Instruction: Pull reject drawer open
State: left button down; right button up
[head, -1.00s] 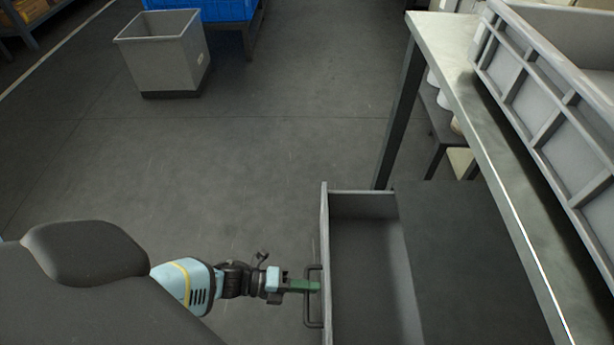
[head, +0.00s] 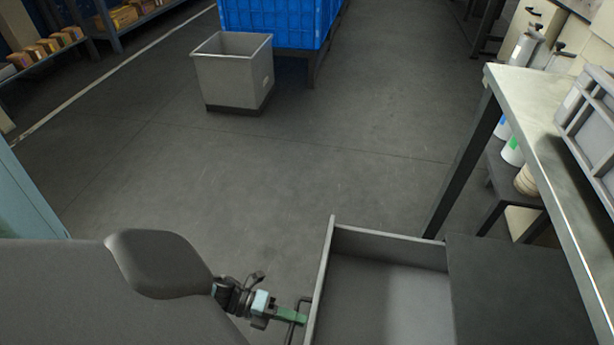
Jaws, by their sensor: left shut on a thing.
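The reject drawer (head: 385,285) is a grey open-topped box at the bottom of the head view, pulled well out from under a dark top panel. Its inside looks empty where it shows; its near end is cut off by the picture edge. A dark bar handle (head: 291,333) stands on its left front face. My left gripper (head: 292,317), with green fingers, is shut on the handle. The lower part of the handle is out of the picture. My right gripper is not in view.
A metal-topped table (head: 545,130) with a grey crate (head: 590,125) stands at the right, its leg behind the drawer. A grey bin (head: 234,75) and a blue crate (head: 278,22) stand farther off. The floor (head: 270,170) between is clear.

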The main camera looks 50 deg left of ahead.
pick_arm(q)
jog(key=shift+s+a, duration=0.15)
jog(key=shift+a, duration=0.1)
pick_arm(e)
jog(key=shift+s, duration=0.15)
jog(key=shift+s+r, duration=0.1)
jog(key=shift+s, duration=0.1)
pick_arm(q)
jog(key=c, duration=1.5)
grip_release()
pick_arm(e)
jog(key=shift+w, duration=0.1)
pick_arm(q)
jog(key=p+v, duration=0.1)
jog(key=v, duration=0.6)
jog(key=shift+s+a+r, duration=0.1)
jog(key=shift+s+a, duration=0.1)
jog(key=shift+a, duration=0.1)
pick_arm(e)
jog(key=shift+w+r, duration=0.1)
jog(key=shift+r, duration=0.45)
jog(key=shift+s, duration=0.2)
